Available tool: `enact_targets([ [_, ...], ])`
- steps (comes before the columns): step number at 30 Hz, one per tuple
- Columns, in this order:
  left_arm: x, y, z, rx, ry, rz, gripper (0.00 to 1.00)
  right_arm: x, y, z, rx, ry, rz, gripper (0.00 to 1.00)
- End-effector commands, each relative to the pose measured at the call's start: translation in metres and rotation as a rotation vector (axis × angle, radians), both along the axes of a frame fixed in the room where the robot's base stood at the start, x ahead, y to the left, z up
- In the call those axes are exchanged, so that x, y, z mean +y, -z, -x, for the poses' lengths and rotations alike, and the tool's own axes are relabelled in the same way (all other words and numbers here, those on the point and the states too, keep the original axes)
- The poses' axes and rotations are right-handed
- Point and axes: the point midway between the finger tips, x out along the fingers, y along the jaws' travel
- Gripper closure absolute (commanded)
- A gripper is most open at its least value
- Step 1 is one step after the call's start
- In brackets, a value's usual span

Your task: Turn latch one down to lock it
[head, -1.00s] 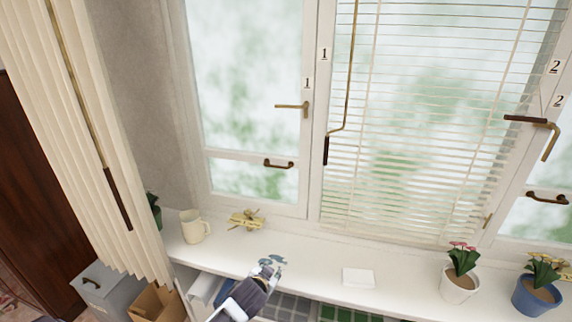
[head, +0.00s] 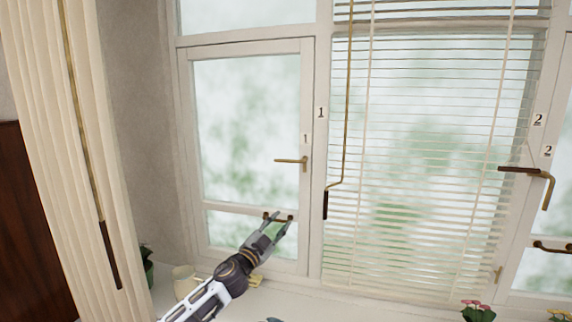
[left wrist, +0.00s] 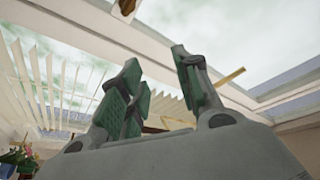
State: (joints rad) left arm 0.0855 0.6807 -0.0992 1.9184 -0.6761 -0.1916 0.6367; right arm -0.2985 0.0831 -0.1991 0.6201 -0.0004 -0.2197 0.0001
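Latch one (head: 291,161) is a brass lever on the right stile of the left window, below a "1" label (head: 306,138). Its lever lies level and points left. My left gripper (head: 278,218) is below the latch, in front of the window's lower pull handle (head: 268,217), which it partly covers. Its fingers are apart, with nothing held between them. In the left wrist view the open fingers (left wrist: 157,58) show, with a brass bar (left wrist: 231,76), probably the latch lever, to their right and apart from them. My right gripper is not in view.
Blinds (head: 430,150) cover the middle window, with a hanging crank rod (head: 346,120) right of latch one. Latch two (head: 546,188) is at the far right. A cream mug (head: 185,278) stands on the sill below. A curtain (head: 85,150) hangs at left.

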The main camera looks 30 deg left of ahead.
Motion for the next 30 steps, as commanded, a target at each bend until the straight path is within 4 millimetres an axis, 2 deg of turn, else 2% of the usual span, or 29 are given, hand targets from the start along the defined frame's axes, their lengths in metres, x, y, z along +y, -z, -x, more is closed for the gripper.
enact_targets([
  [1, 0.001, -0.018, -0.004, -0.033, 0.027, -0.038, 0.67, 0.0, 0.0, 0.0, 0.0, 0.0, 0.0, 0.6],
  [3, 0.0, -0.038, -0.007, -0.07, 0.072, -0.085, 0.67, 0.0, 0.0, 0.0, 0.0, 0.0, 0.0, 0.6],
  [12, 0.001, -0.11, -0.012, -0.156, 0.248, -0.309, 0.67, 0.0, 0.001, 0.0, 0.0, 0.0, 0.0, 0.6],
  [20, 0.017, -0.155, -0.007, -0.133, 0.362, -0.513, 0.67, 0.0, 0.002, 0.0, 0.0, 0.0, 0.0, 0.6],
  [30, 0.066, -0.197, 0.007, 0.015, 0.418, -0.738, 0.67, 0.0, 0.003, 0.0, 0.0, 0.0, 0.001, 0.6],
])
